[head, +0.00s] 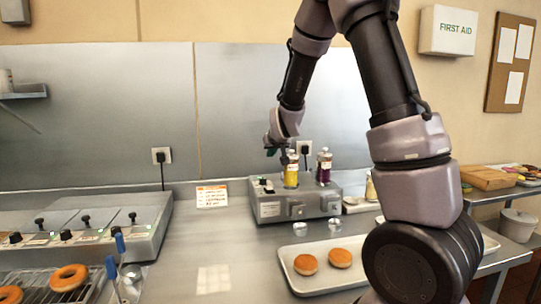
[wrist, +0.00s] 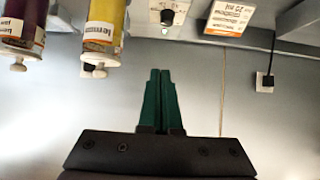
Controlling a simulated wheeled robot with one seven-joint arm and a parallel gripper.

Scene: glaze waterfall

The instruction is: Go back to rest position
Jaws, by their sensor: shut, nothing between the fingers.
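My gripper (wrist: 160,75) has green fingers that are shut together with nothing between them, seen in the wrist view. In the head view my gripper (head: 272,148) hangs near the back wall, just above and behind the grey dispenser machine (head: 268,210). A yellow bottle (head: 291,172) and a dark purple bottle (head: 325,170) stand on the machine. The wrist view appears upside down; there the yellow bottle (wrist: 102,22) and the purple bottle (wrist: 22,25) are at the upper left, apart from the fingers.
A tray (head: 318,283) with two glazed-looking donuts (head: 306,265) sits in front. A fryer (head: 85,225) and a rack with donuts (head: 69,278) are at left. Two clear glass bowls (head: 300,229) stand before the machine. The counter (head: 205,250) between fryer and machine is mostly clear.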

